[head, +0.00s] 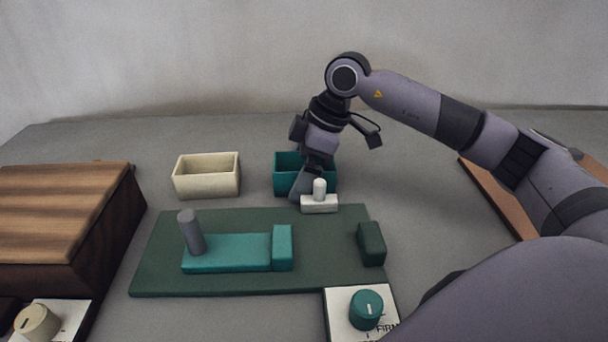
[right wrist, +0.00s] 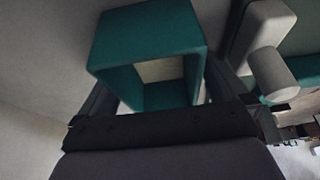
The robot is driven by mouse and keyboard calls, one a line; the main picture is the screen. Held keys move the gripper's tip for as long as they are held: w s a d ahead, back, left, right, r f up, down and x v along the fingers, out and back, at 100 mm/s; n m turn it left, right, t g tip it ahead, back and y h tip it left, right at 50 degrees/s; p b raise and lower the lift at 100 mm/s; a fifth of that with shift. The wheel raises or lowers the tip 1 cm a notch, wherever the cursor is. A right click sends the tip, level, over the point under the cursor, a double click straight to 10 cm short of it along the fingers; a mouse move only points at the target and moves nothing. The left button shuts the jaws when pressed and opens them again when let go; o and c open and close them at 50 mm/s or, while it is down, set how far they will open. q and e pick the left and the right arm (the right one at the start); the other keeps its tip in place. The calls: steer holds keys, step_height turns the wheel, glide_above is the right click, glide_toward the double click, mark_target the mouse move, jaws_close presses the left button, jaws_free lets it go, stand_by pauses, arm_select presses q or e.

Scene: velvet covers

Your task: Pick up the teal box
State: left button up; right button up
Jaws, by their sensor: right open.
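The teal box (head: 284,180) is an open-topped box standing on the grey surface behind the green board. My right gripper (head: 307,187) points down at it from above, and one dark finger shows in front of its near wall. In the right wrist view the teal box (right wrist: 150,38) sits between the two open fingers of the right gripper (right wrist: 165,85), its open side facing the camera. I cannot tell whether the fingers touch its walls. My left gripper is not in view.
A cream box (head: 207,178) stands left of the teal one. A white block with a peg (head: 319,203) is close in front of the gripper. The green board (head: 160,270) carries a teal slider (head: 228,254) with a grey post. A wooden block (head: 60,215) stands left.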

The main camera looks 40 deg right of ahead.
steer(key=shift+f, duration=0.1)
steer(key=c, duration=1)
steer(key=shift+c, duration=0.2)
